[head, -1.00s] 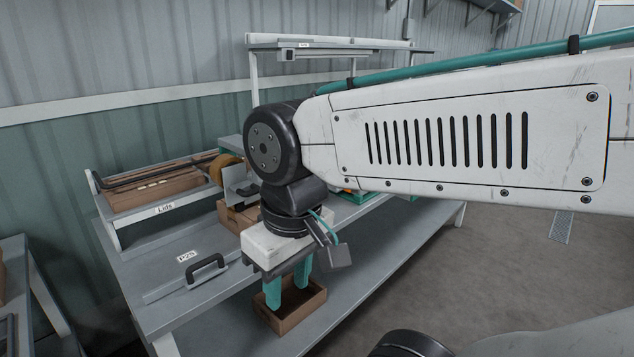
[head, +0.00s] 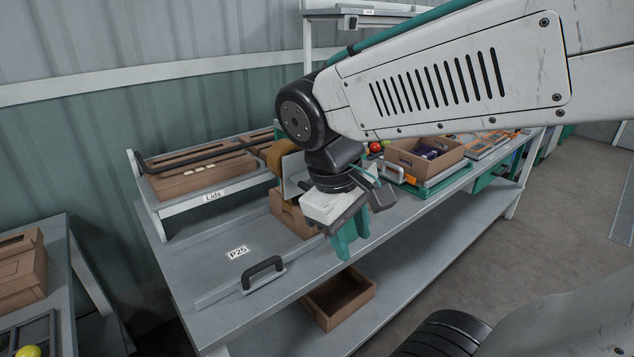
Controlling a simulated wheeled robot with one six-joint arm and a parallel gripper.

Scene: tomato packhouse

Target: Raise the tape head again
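The tape head stands at the back of the bench, partly hidden behind my wrist. I see its amber tape roll (head: 280,156) and a pale grey plate (head: 294,176); whether it is raised or lowered I cannot tell. A brown carton (head: 292,215) sits under it on the bench, its right side hidden by my gripper. My gripper (head: 351,243) points down in front of the carton, over the bench's front part. Its two teal fingers look apart, seen at an angle, with nothing visible between them.
A black-handled bar (head: 264,272) lies on the bench by the P25 label (head: 238,253). The Lids tray (head: 212,197) holds flat cardboard at the left. An open carton (head: 430,152) stands at the right, and an empty box (head: 340,300) on the lower shelf.

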